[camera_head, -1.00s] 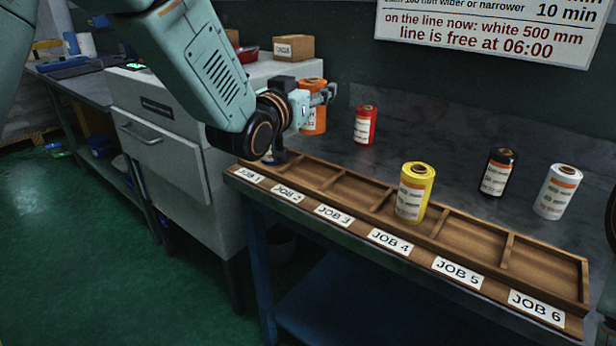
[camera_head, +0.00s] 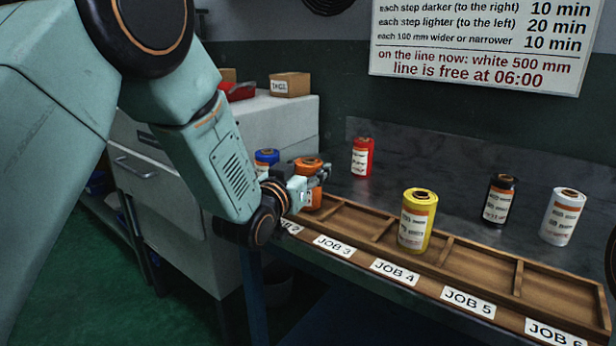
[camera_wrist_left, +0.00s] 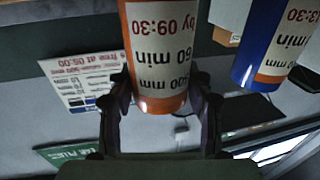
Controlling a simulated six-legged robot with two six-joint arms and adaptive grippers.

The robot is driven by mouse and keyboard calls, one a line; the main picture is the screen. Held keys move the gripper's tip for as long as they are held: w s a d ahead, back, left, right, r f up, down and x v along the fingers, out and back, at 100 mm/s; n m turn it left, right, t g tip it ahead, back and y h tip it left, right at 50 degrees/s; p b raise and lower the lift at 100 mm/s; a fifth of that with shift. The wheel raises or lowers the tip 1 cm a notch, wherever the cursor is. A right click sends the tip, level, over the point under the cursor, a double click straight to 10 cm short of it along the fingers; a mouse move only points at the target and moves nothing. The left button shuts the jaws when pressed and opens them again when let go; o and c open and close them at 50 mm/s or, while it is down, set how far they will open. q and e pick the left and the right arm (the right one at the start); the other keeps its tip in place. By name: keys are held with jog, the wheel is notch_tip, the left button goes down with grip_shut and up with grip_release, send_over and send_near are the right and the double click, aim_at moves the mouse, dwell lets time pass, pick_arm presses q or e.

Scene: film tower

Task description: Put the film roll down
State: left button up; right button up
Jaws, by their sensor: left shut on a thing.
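My left gripper (camera_head: 318,178) is shut on an orange film roll (camera_head: 307,166) and holds it upright. The roll is at the left part of the wooden tray (camera_head: 480,270), near the JOB 2 label. Whether its base touches the tray is hidden. In the left wrist view, the orange roll (camera_wrist_left: 158,50) stands between the two fingers (camera_wrist_left: 160,97) of this gripper. A blue roll (camera_head: 266,157) is just left of it, partly hidden by my arm, and it shows in the wrist view too (camera_wrist_left: 268,45). My right gripper is not in view.
A yellow roll (camera_head: 415,222) stands in the JOB 4 compartment. Red (camera_head: 362,157), black (camera_head: 498,200) and white (camera_head: 563,217) rolls stand on the bench behind the tray. The JOB 5 and JOB 6 compartments are empty. A printed sign (camera_head: 478,45) hangs on the wall.

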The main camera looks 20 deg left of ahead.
pick_arm(q)
jog(key=shift+w+f, duration=0.15)
jog(key=shift+w, duration=0.05)
jog(key=shift+s+f, duration=0.1)
jog(key=shift+s, duration=0.1)
jog(key=o, duration=1.3)
jog(key=shift+f, duration=0.1)
jog(key=shift+c, duration=0.2)
